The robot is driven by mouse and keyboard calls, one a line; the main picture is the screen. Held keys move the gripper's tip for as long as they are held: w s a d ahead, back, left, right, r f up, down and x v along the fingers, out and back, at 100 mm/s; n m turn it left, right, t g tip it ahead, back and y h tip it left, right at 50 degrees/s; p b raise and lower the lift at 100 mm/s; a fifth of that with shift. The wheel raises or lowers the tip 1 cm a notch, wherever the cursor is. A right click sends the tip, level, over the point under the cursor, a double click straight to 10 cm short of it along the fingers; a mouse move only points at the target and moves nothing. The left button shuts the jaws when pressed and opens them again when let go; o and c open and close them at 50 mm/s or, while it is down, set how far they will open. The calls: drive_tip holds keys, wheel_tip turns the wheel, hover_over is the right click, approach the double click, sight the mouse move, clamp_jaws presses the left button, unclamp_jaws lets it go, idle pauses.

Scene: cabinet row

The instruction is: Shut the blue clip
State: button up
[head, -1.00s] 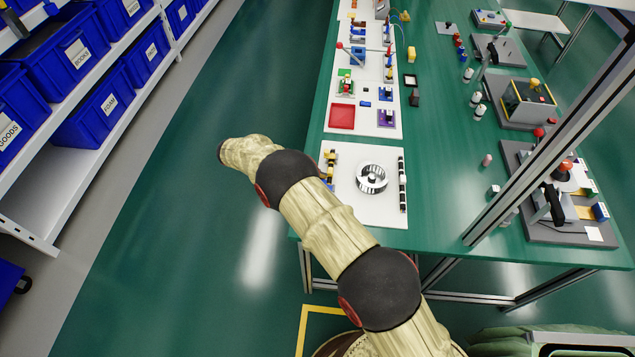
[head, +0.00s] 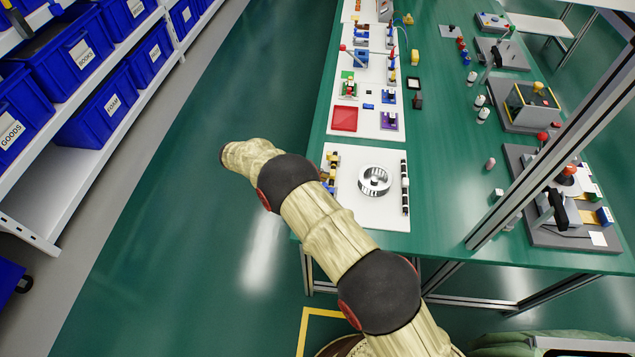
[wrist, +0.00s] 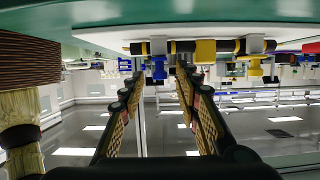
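The blue clip (wrist: 158,68) shows in the wrist view, hanging from a dark bar at the edge of a white board. A yellow clip (wrist: 205,50) and another yellow one (wrist: 254,66) sit further right on the bar. My gripper (wrist: 160,82) is open, its two fingers apart, with the blue clip showing between the fingertips. I cannot tell whether a finger touches it. In the head view, the clip row (head: 332,168) lies along the board's left edge, partly behind my arm. My gripper is not visible there.
The white board (head: 385,212) carries a silver round part (head: 374,181) and a black-and-white rod (head: 405,187). It lies on a green table (head: 450,220). A metal post (head: 530,140) rises at the right. Shelves with blue bins (head: 65,55) stand left across clear floor.

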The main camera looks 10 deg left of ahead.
drive_tip(key=v, duration=0.7)
drive_tip(key=shift+a, duration=0.3)
idle(0.3)
